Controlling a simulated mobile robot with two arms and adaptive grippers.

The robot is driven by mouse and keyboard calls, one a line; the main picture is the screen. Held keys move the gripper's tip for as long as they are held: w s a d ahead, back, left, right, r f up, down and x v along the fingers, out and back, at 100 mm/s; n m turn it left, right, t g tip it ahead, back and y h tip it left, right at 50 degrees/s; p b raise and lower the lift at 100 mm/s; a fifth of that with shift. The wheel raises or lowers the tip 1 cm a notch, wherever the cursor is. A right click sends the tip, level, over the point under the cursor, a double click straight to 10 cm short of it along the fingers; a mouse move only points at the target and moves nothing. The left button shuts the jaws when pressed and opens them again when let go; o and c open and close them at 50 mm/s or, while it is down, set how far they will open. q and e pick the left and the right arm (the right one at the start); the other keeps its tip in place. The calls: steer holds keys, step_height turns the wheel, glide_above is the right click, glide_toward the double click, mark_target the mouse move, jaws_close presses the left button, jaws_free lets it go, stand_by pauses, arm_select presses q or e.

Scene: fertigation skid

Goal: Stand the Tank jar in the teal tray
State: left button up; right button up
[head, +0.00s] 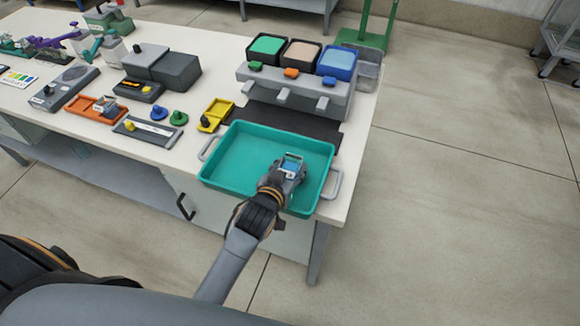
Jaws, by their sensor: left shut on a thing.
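The teal tray (232,150) sits at the near right corner of the white bench, with a grey handle at each end. My left gripper (288,172) reaches over its near right part and is shut on a small clear jar with blue in it (292,161), which I take to be the Tank jar. The jar looks upright, within the tray's outline. The gripper hides its lower part, so I cannot tell whether it touches the tray floor. My right gripper is not in view.
Behind the tray stands a grey dispenser (290,95) with green, beige and blue bins. Left of the tray lie a yellow holder (217,113), blue and green knobs, a grey plate (150,131) and an orange tray (97,108). The tray's left half is clear.

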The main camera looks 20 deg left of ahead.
arm_select(q)
steer(key=shift+f, duration=0.15)
steer(key=o, duration=1.2)
steer(key=shift+r, duration=0.25)
steer(key=v, duration=1.2)
steer(key=shift+a, duration=0.1)
